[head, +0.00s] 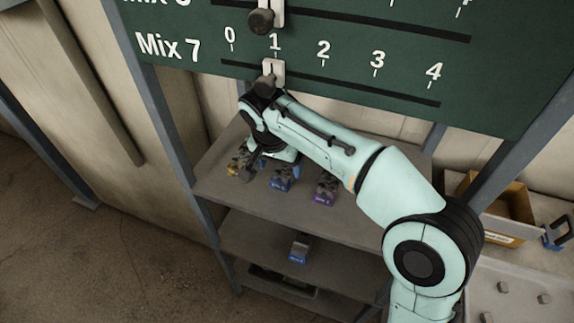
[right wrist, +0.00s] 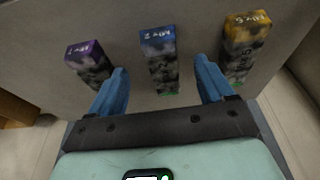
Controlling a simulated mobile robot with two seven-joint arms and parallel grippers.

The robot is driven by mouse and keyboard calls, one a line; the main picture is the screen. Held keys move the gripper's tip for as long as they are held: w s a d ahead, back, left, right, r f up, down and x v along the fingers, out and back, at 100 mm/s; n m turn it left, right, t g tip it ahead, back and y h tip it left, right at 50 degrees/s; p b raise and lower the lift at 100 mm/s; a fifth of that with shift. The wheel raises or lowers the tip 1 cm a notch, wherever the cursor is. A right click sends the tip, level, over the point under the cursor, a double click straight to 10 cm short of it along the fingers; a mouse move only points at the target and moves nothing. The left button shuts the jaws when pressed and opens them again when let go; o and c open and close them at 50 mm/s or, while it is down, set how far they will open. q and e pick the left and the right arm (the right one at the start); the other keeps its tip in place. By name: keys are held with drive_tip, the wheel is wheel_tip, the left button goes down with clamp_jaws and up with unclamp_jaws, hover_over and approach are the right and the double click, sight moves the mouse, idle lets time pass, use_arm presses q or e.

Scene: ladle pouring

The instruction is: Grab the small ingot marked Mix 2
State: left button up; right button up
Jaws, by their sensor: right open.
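A small ingot with a blue label end (right wrist: 162,42) lies on the shelf in the right wrist view. Its upside-down lettering seems to read Mix 2. In the head view a blue-ended ingot (head: 282,181) lies between a yellow one and a purple one. My right gripper (right wrist: 161,82) is open and empty. Its two blue fingers stand on either side of the blue-ended ingot, apart from it. In the head view my right arm partly hides the gripper (head: 268,168). My left gripper is in no view.
A purple-ended ingot (right wrist: 85,55) and a yellow-ended ingot (right wrist: 240,40) flank the blue one. Another blue-ended ingot (head: 299,248) lies on a lower shelf. The green slider board (head: 340,45) hangs above. A box (head: 505,208) stands at the right.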

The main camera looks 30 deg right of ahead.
sight(285, 169)
drive_tip(key=w+d, duration=0.2)
drive_tip(key=shift+w+d, duration=0.2)
drive_tip(key=shift+d, duration=0.15)
drive_tip(key=shift+b+x, duration=0.4)
drive_tip(key=shift+x, duration=2.2)
drive_tip(key=shift+r, duration=0.1)
clamp_jaws()
